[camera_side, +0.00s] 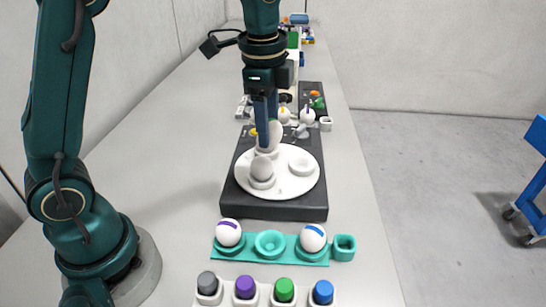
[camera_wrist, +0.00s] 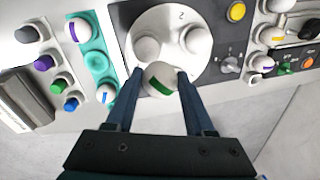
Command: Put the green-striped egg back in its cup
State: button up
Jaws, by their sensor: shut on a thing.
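My gripper (camera_side: 267,146) is shut on the green-striped egg (camera_wrist: 158,84), which sits between the two blue fingers in the wrist view with its green band showing. In the side view the fingers partly hide this egg, over the back of a white turntable (camera_side: 283,190). I cannot tell whether its base still touches a holder there. The teal egg tray (camera_side: 290,257) stands in front, with a purple-striped egg (camera_side: 228,232) at left, a blue-striped egg (camera_side: 313,237) at right and an empty middle cup (camera_side: 270,243).
Capped markers (camera_side: 245,287) stand in front of the tray. A small teal cup (camera_side: 344,247) adjoins the tray's right. More eggs and gear stand behind the turntable.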

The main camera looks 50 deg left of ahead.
jog(key=s+d+f+n, duration=0.2)
jog(key=s+d+f, duration=0.3)
jog(key=s+d, duration=0.4)
jog(key=shift+n, duration=0.3)
jog(key=shift+w+d+f, duration=0.15)
jog(key=shift+f, duration=0.9)
jog(key=shift+w+d+f, duration=0.1)
jog(key=shift+f, duration=1)
jog(key=shift+w+d+f, duration=0.15)
jog(key=shift+f, duration=0.9)
jog(key=shift+f, duration=0.6)
jog(key=o, duration=0.9)
jog(key=shift+r, duration=0.15)
jog(key=shift+s+d+r, duration=0.15)
jog(key=shift+r, duration=1.1)
jog(key=shift+s+d+r, duration=0.15)
jog(key=shift+r, duration=1.05)
